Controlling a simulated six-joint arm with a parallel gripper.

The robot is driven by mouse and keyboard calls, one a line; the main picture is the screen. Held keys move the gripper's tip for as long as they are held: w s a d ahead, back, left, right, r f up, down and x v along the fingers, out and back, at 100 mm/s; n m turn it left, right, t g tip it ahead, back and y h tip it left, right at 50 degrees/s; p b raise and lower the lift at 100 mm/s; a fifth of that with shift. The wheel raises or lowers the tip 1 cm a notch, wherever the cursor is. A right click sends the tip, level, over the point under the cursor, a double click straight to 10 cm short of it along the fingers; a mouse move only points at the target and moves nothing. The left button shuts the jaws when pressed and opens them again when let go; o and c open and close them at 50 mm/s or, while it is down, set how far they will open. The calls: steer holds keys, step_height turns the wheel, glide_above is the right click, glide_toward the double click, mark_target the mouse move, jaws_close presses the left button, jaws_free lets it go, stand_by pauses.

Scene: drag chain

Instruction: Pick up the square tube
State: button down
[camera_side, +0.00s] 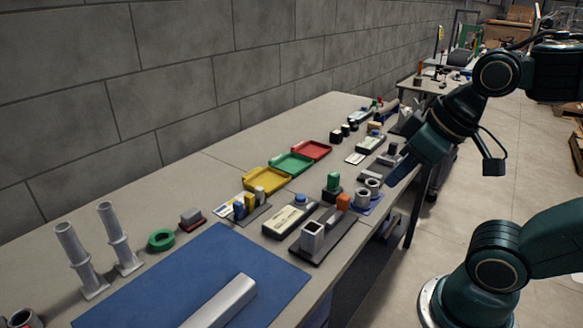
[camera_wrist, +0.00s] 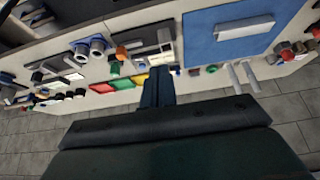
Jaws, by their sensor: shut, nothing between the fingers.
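A grey square tube (camera_side: 312,238) with an open top stands upright on a dark tray (camera_side: 335,243) beside the blue mat. It also appears as a small grey square shape (camera_wrist: 165,36) near the top of the wrist view. My gripper (camera_side: 399,174) is above the right edge of the bench, up and to the right of the tube in the side view and apart from it. In the wrist view my gripper (camera_wrist: 157,76) has its fingers together, with nothing between them.
An orange block (camera_side: 343,201) and two round grey tubes (camera_side: 367,188) stand near the square tube. A blue mat (camera_side: 170,285) carries a long grey bar (camera_side: 225,303). Yellow (camera_side: 266,180), green and red trays line the back. A block wall closes the far side.

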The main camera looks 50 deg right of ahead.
steer(key=c, duration=2.2)
jaws_free()
steer(key=c, duration=0.9)
jaws_free()
steer(key=shift+w+d+f+n+g+y, duration=0.9)
steer(key=shift+w+f+n, duration=0.35)
steer(key=shift+w+n, duration=1.55)
steer(key=shift+w+d+f+n+g+y, duration=0.7)
steer(key=shift+w+f+n+g, duration=0.4)
steer(key=shift+w+n, duration=1.7)
steer(key=shift+w+d+f+n+g+y, duration=0.75)
steer(key=shift+w+f+n, duration=1)
steer(key=shift+n, duration=1.65)
steer(key=shift+w+r, duration=0.35)
steer(key=shift+r, duration=0.05)
